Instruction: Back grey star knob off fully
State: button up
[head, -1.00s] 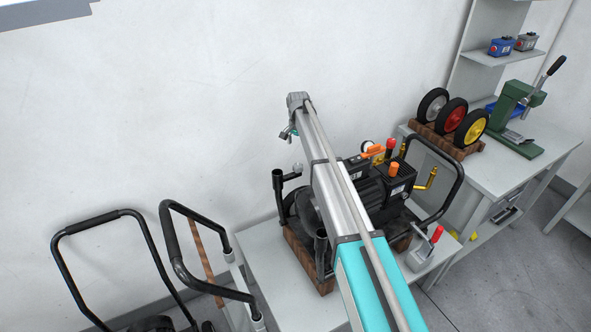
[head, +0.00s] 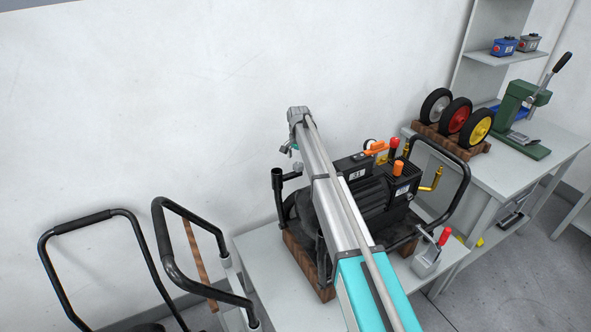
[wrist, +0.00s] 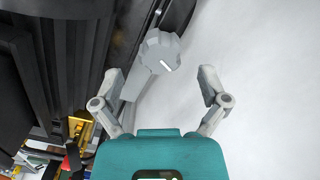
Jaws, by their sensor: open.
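The grey star knob (wrist: 159,52) shows in the wrist view, with lobes around its rim and a white mark on its face. It sits beside the dark washer body, and where it meets the machine is hard to make out. In the head view a small grey knob (head: 298,167) shows by the machine's left upright, just below my arm's end. My gripper (wrist: 160,82) is open, its two fingers spread to either side below the knob in the wrist view. It appears apart from the knob and holds nothing. In the head view my arm hides part of the washer (head: 376,195).
The washer stands on wooden blocks (head: 318,277) on a white table (head: 266,256). Black tube handles (head: 165,235) stand at left. A bench at right holds several wheels (head: 458,115) and a green press (head: 519,110). The white wall behind is bare.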

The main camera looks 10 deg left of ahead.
jog(key=shift+f+b, duration=1.15)
jog(key=shift+f, duration=0.3)
